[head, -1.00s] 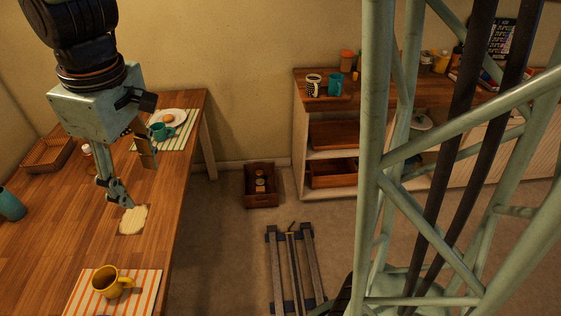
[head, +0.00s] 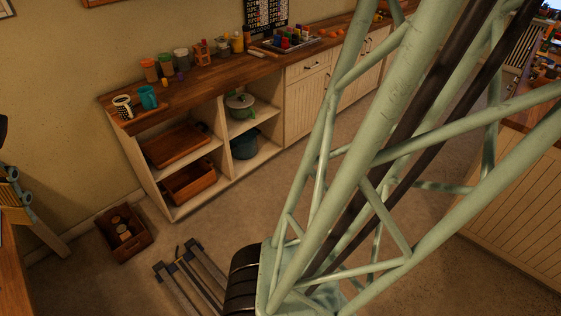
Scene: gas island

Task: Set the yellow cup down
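The yellow cup on the striped mat is outside the current head view. Only a small part of what appears to be my gripper (head: 14,194) shows at the far left edge, above the table's corner. Its fingertips are not clear, and I cannot tell whether it is open, shut or holding anything. A sliver of the wooden table (head: 14,280) shows at the lower left. A small yellow container (head: 237,43) stands at the back of the wooden counter (head: 190,90); I cannot tell whether it is a cup.
A black-and-white patterned mug (head: 123,106) and a teal mug (head: 148,97) stand at the counter's near left end. Open shelves below hold wooden trays (head: 178,146) and pots. A wooden crate (head: 124,232) sits on the floor. My green lattice column blocks much of the right side.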

